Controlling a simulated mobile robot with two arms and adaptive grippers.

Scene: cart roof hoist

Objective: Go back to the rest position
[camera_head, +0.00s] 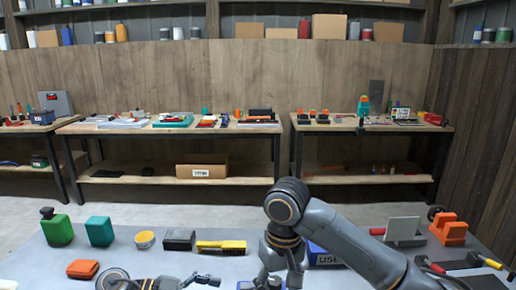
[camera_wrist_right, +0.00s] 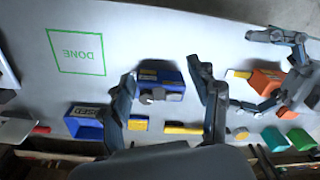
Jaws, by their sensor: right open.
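My right gripper (camera_wrist_right: 167,88) is open in the right wrist view. One finger is on each side of a dark blue block with yellow marks (camera_wrist_right: 170,76), which lies on the table below; I cannot tell how high the gripper is above it. In the head view the right gripper (camera_head: 262,284) is at the bottom centre, partly cut off. My left gripper (camera_head: 200,281) is low at the bottom edge of the head view. It also shows at the right of the wrist view, but its jaw opening is unclear.
The grey table holds a green can (camera_head: 57,231), an orange block (camera_head: 82,269), a yellow-black tool (camera_head: 221,247) and a blue bin (camera_head: 322,257) marked USED. A green DONE square (camera_wrist_right: 76,51) is empty.

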